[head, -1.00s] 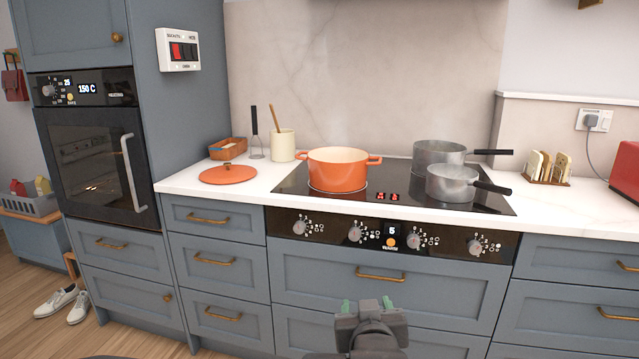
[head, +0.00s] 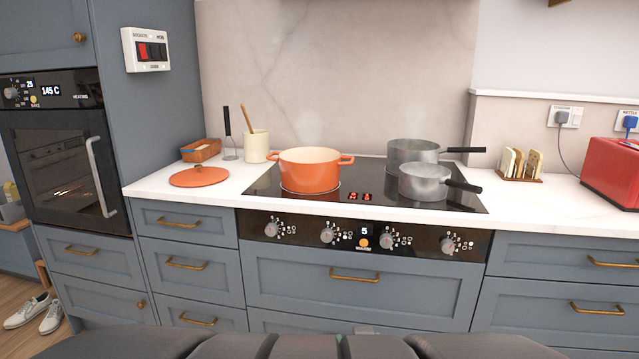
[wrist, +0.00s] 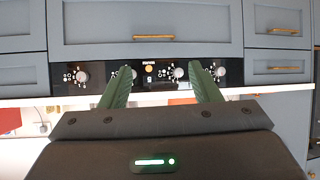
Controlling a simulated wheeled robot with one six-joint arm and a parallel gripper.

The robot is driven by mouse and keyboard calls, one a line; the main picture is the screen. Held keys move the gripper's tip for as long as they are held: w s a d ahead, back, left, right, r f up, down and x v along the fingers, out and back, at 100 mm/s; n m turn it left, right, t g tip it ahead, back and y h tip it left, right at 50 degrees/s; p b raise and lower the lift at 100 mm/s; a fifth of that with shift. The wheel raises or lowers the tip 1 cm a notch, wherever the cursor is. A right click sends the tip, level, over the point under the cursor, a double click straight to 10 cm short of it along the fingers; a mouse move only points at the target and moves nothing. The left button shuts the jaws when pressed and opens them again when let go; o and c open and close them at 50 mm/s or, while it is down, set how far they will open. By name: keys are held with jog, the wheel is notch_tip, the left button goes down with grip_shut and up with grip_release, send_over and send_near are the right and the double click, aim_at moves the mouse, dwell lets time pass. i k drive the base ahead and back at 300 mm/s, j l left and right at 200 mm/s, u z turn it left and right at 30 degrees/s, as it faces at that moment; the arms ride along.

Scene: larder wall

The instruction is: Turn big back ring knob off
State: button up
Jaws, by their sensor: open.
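The black control panel (head: 300,236) under the hob carries a row of several silver knobs. From left to right are the first knob (head: 271,229), second (head: 327,235), third (head: 387,241) and fourth (head: 447,245). Small ring marks sit beside them, too small to tell which is the big back ring. Knobs also show in the upside-down wrist view, such as one (wrist: 178,73) between my green fingers. My gripper (wrist: 161,68) is open, empty, and faces the panel. In the head view it is mostly hidden at the bottom edge.
On the hob (head: 340,203) stand an orange pot (head: 309,172), a rear grey pan (head: 413,151) and a front grey pan (head: 423,184). Their handles point right. A drawer handle (head: 354,275) juts out below the panel. A red toaster (head: 612,172) stands at right.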

aim_at(447, 246)
jog(key=i+l+z, duration=0.1)
jog(key=z, duration=0.4)
jog(key=i+z, duration=0.15)
jog(key=z, duration=0.3)
